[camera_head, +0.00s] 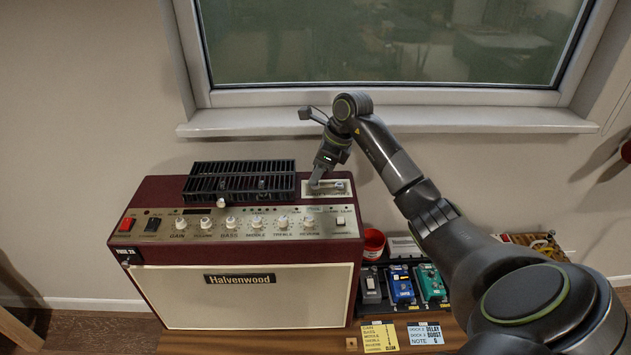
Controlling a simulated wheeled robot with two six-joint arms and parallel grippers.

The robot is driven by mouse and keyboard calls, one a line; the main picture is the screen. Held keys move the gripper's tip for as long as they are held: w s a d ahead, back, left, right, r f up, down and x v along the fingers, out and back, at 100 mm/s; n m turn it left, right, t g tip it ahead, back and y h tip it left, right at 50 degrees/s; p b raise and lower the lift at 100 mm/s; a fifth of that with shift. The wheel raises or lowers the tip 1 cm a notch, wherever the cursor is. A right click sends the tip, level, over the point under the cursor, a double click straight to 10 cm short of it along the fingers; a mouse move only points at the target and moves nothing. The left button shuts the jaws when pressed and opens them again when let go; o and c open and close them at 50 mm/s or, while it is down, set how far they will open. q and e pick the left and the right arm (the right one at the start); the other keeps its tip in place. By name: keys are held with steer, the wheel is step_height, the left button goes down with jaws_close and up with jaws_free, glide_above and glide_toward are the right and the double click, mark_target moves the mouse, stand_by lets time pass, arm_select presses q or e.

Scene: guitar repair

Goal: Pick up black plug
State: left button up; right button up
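My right gripper (318,184) points down at the light panel (342,187) on the top right of the maroon amplifier (240,295). Its fingertips are small and dark here, and I cannot tell whether they touch the panel, are apart or are shut. I cannot make out a black plug for certain; small dark and metallic shapes on the panel by the fingertips are too small to name, and the gripper covers part of that spot. My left gripper is out of view.
A black grille (240,181) sits on the amplifier top, left of my gripper. A window sill (470,122) runs behind. Right of the amplifier stand a red cup (373,246), a blue pedal (401,288) and a green pedal (431,284). Yellow (380,338) and blue (425,334) notes lie in front.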

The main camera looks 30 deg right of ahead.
jaws_close()
